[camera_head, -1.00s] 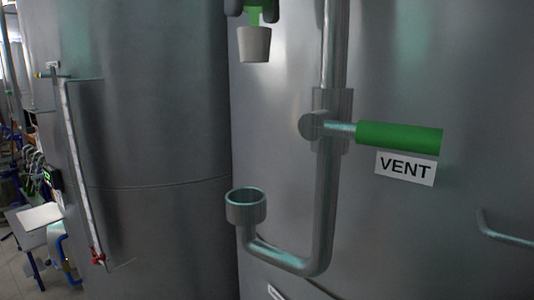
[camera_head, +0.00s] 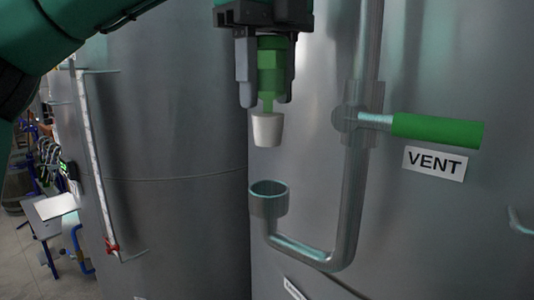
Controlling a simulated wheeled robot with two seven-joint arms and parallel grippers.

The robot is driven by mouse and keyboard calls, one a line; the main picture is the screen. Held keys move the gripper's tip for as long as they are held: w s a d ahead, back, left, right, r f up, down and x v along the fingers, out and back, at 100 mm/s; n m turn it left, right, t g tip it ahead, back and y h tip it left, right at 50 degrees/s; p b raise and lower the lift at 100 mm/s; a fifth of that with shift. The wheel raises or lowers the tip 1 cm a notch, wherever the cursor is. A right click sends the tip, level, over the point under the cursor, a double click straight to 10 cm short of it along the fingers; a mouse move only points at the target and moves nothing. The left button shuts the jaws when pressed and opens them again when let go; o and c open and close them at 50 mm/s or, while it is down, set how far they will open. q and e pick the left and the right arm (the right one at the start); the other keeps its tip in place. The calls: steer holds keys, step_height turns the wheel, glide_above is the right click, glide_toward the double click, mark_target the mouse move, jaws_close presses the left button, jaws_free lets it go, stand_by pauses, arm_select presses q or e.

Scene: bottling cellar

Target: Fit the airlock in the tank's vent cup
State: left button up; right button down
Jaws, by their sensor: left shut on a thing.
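The airlock (camera_head: 267,129) has a green body and a pale tapered stopper at its lower end. My left gripper (camera_head: 266,98) is shut on its green upper part and holds it upright, stopper down. The vent cup (camera_head: 269,199) is a grey open-topped cup on the end of a bent pipe on the tank (camera_head: 430,230). The stopper hangs above the cup's rim, apart from it, with a clear gap between them. The cup's inside shows only in part. My right gripper is not in view.
A green-handled valve (camera_head: 436,130) sits on the vent pipe (camera_head: 355,200) to the right, above a VENT label (camera_head: 434,163). Another tank (camera_head: 180,220) stands at left with a sight tube (camera_head: 95,160) and red tap. The space around the cup's mouth is open.

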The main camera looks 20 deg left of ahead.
mark_target(269, 145)
arm_select(q)
steer(key=f, duration=0.4)
steer(key=shift+d, duration=0.2)
steer(key=shift+a+f, duration=0.2)
steer(key=shift+f, duration=0.55)
step_height(269, 145, down, 2)
steer(key=shift+d+f, duration=0.1)
steer(key=shift+d, duration=0.05)
steer(key=shift+w+f, duration=0.1)
steer(key=shift+f, duration=0.5)
steer(key=o, duration=0.7)
steer(key=shift+o, duration=1.4)
